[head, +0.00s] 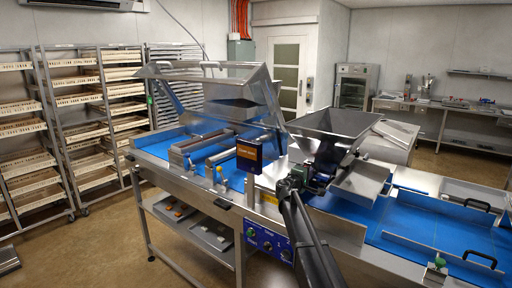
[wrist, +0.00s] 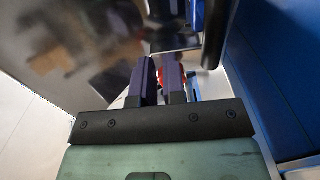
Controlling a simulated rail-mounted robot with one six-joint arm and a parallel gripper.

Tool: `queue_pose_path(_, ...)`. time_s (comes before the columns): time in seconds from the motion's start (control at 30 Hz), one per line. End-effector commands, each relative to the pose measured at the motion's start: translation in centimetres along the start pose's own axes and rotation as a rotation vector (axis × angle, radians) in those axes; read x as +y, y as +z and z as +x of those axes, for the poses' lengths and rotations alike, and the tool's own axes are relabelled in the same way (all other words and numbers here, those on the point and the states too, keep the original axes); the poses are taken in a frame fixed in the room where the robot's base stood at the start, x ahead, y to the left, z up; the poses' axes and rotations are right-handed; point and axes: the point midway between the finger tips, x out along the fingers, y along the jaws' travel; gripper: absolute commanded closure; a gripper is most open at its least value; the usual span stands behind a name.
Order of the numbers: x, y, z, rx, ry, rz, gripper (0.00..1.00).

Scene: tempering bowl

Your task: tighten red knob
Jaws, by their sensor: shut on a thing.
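The red knob (wrist: 160,75) shows in the wrist view as a small patch of red between the two purple fingers. My gripper (wrist: 160,65) is shut on it, with one finger on each side. The fingers and the blur hide most of the knob, so its shape and how far it is turned cannot be told. In the head view my dark arm reaches up to the front of the machine, below the steel hopper (head: 334,124). The knob cannot be made out in that view.
Blue conveyor belts (head: 430,225) run left and right of the hopper. A raised clear guard (head: 210,75) stands over the left belt. A small dark display box (head: 249,155) and a blue control panel (head: 268,241) are on the machine's front. Rack trolleys (head: 85,130) stand at left.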

Motion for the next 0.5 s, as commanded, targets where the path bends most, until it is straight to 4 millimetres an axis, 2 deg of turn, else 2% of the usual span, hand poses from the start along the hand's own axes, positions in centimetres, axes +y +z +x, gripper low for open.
queue_pose_path(0.03,0.10,-0.12,0.68,0.000,0.002,-0.001,1.00)
queue_pose_path(0.5,-0.73,-0.11,0.80,-0.001,0.002,0.000,1.00)
